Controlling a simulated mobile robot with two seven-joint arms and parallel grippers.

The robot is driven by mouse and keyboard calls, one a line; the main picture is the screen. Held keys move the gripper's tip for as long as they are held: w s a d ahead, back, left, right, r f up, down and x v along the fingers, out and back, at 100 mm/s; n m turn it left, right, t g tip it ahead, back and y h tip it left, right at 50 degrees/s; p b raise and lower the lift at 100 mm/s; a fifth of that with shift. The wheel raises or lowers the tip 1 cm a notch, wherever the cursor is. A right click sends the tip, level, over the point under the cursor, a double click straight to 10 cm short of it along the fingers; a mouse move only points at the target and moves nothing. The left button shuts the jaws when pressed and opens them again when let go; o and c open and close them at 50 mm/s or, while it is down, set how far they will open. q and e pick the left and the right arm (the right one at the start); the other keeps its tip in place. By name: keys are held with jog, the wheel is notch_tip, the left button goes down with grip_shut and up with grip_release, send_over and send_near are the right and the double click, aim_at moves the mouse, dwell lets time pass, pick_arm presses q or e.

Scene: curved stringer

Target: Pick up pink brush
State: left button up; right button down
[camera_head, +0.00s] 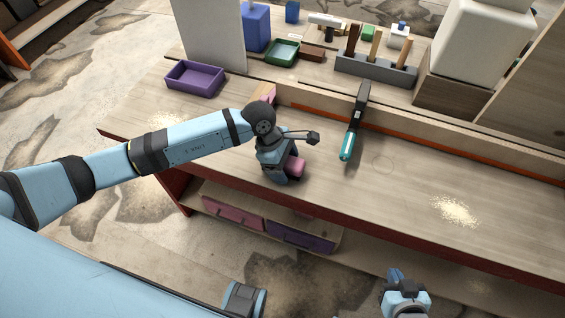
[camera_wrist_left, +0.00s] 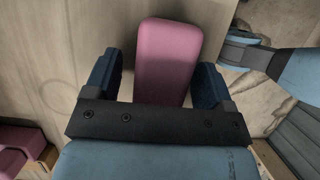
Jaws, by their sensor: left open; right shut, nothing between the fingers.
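The pink brush (camera_head: 297,166) is on the workbench near its front edge, partly hidden by my left gripper (camera_head: 282,174). In the left wrist view, the pink block-like part of the brush (camera_wrist_left: 168,50) lies between the two dark blue fingers of my left gripper (camera_wrist_left: 157,75). The fingers are apart, with a visible gap on each side of the pink part. Its lower end is hidden behind the gripper's black bar. My right gripper (camera_head: 398,285) is shut and empty, low in front of the bench.
A teal-handled tool (camera_head: 348,142) leans on the orange-edged ledge to the right. A purple tray (camera_head: 194,78) and a green tray (camera_head: 282,53) stand behind. A grey holder (camera_head: 375,70) carries wooden-handled tools. A shavings pile (camera_head: 454,211) lies right; the bench between is mostly clear.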

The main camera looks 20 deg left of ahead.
pick_arm(q)
jog(key=shift+f, duration=0.1)
jog(key=c, duration=1.1)
jog(key=shift+o, duration=0.2)
notch_tip(320, 180, up, 20)
jog(key=b, duration=0.1)
jog(key=shift+o, duration=0.7)
